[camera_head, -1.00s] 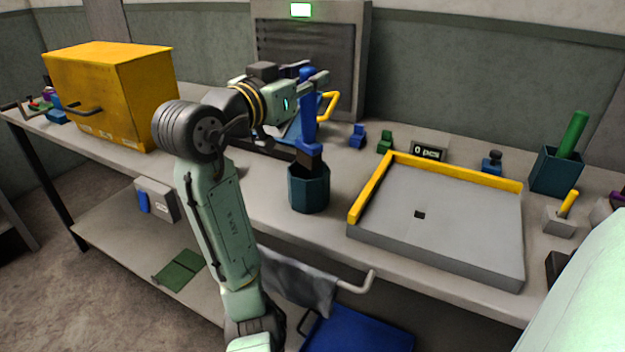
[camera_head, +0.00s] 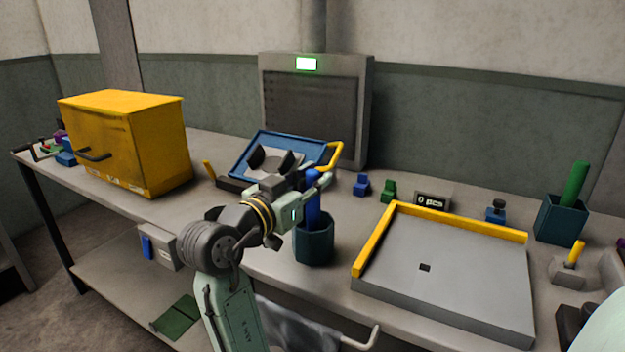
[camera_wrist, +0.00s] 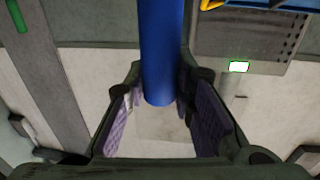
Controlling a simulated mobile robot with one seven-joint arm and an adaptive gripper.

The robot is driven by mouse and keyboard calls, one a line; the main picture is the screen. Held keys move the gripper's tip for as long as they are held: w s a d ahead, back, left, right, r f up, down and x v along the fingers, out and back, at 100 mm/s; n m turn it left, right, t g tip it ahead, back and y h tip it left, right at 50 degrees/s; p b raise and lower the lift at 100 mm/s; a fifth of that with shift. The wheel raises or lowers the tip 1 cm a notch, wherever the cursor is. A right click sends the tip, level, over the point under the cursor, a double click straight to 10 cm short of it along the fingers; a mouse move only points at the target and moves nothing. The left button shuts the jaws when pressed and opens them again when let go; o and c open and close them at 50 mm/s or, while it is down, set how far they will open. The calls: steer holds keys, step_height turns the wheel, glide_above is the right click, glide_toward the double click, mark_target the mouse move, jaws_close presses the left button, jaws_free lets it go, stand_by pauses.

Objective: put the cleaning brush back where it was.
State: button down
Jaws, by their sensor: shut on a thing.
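The cleaning brush (camera_head: 313,212) has a blue handle and stands upright with its lower end inside the dark teal holder (camera_head: 314,248) on the bench. Its bristles are hidden by the holder's wall. My gripper (camera_head: 311,187) is shut on the upper part of the handle, just above the holder. In the wrist view the blue handle (camera_wrist: 162,50) runs between the two fingers with their purple pads (camera_wrist: 165,112). Whether the brush touches the holder's floor cannot be seen.
A grey tray (camera_head: 450,285) with yellow edging lies right of the holder. A blue framed fixture (camera_head: 262,143) and a yellow handle (camera_head: 334,157) stand behind my gripper. A yellow box (camera_head: 155,150) is at left, a green-rod holder (camera_head: 560,220) at right.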

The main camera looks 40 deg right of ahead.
steer(key=shift+f, duration=0.2)
steer(key=c, duration=1.4)
jaws_free()
steer(key=shift+r, duration=0.1)
steer(key=shift+o, duration=0.2)
steer(key=shift+r, duration=0.3)
steer(key=b+v, duration=0.2)
steer(key=v, duration=1)
steer(key=shift+f+b, duration=0.2)
steer(key=shift+b, duration=0.2)
